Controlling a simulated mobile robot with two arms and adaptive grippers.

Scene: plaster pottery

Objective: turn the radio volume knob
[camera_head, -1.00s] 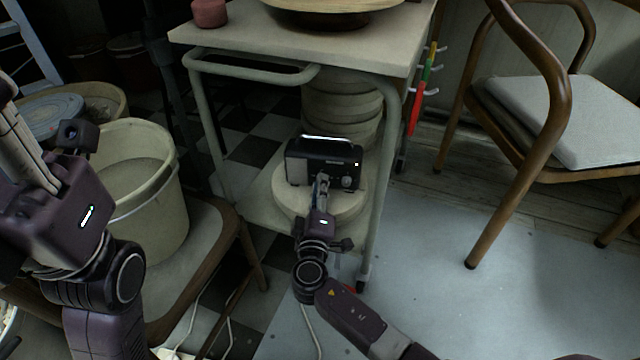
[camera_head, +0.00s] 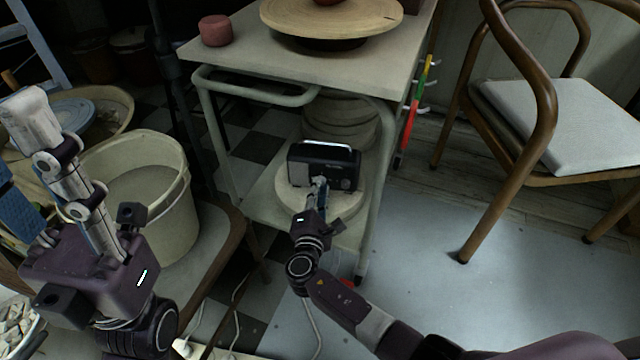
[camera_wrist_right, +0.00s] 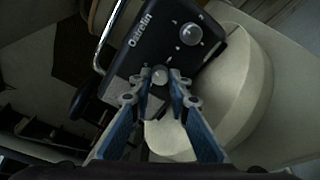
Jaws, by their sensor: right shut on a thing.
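The black radio (camera_head: 325,166) stands on a round pale disc (camera_head: 290,200) on the cart's lower shelf. In the right wrist view, the radio (camera_wrist_right: 150,40) is tilted in the picture, with two round silvery knobs on its front. My right gripper (camera_head: 319,184) is at the radio's front. In the wrist view its fingertips (camera_wrist_right: 160,88) are closed in on the nearer knob (camera_wrist_right: 160,75). The other knob (camera_wrist_right: 188,34) is free, and it also shows in the head view (camera_head: 345,184). My left gripper (camera_head: 50,150) is raised at the left, away from the radio; its finger opening is unclear.
The cart (camera_head: 330,66) has a top overhanging the radio, with a wooden wheel (camera_head: 330,16) and a red pot (camera_head: 215,31) on it. Stacked discs (camera_head: 340,122) stand behind the radio. A bucket (camera_head: 150,205) on a stool is at left; a chair (camera_head: 545,110) is at right.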

